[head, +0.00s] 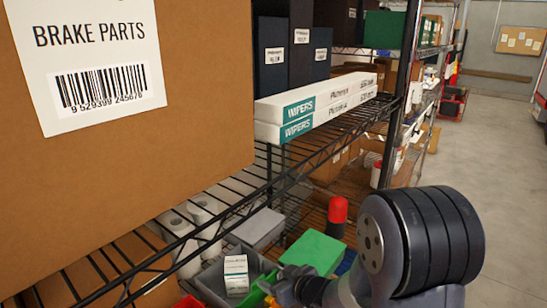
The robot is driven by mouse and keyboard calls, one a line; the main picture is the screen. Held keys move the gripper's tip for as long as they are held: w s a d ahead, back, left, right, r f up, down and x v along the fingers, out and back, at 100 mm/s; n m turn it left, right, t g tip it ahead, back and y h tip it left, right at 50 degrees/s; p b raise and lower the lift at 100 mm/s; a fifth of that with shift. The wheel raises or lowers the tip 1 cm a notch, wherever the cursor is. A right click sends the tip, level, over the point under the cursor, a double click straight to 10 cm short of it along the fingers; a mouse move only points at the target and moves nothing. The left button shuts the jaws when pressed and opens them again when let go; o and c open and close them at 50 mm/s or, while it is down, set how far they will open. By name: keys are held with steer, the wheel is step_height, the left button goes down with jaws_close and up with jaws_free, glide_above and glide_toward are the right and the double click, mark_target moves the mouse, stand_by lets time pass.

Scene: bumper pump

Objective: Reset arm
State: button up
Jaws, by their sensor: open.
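My arm (420,243) enters at the lower right, with a large dark ribbed joint in front of the shelf rack. My gripper (278,288) is at the lower middle, pointing left, open and seen small and partly at the frame's bottom. It is in front of the lower shelf, near a grey bin (212,284) that has a small white labelled box (236,275) in it. I see nothing held between its fingers. The arm hides part of the lower shelf.
A large brown box labelled brake parts (190,130) fills the left, close by. White wiper boxes (330,105) lie on the black wire shelf (340,140). Below are a green box (313,252), a red-capped bottle (338,212) and paper rolls (190,235). The floor (490,150) at right is open.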

steer(key=shift+w+a+r+p, duration=0.25)
steer(key=shift+r+p, duration=0.25)
steer(key=shift+p, duration=0.15)
steer(key=shift+w+a+r+p, duration=0.15)
steer(key=shift+w+r+p, duration=0.15)
steer(key=shift+r+p, duration=0.35)
steer(key=shift+w+a+r+p, duration=0.25)
steer(key=shift+r+p, duration=0.15)
steer(key=shift+p, duration=0.3)
